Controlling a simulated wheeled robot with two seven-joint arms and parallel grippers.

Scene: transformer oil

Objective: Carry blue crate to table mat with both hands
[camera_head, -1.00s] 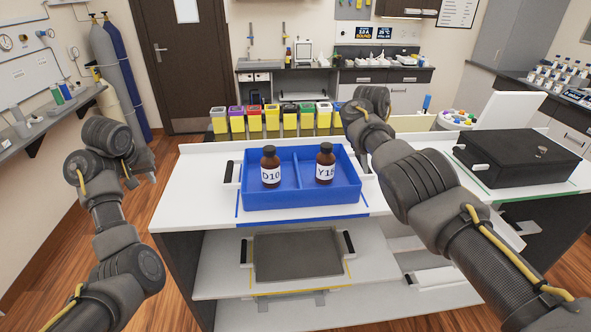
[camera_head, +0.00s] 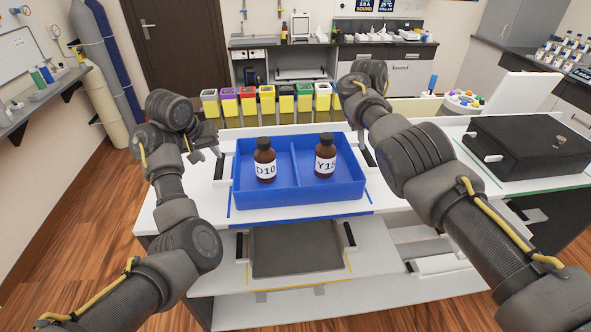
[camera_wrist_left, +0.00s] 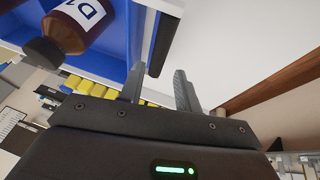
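The blue crate (camera_head: 300,201) sits on the white table top, inside a blue outline (camera_head: 300,219). It holds two brown bottles, D10 (camera_head: 265,160) and Y15 (camera_head: 325,157), one on each side of its divider. My left gripper (camera_head: 209,150) is at the crate's left side. In the left wrist view its two fingers (camera_wrist_left: 158,88) are apart, with the dark handle (camera_wrist_left: 164,42) close in front of the gap. My right gripper's fingers are hidden behind its wrist. I cannot tell which marked area is the table mat.
A black case (camera_head: 525,147) stands on the right table inside a green outline. A grey tray (camera_head: 297,250) lies on the lower shelf within yellow lines. Several coloured bins (camera_head: 268,100) line up behind the table. White table top is bare left of the crate.

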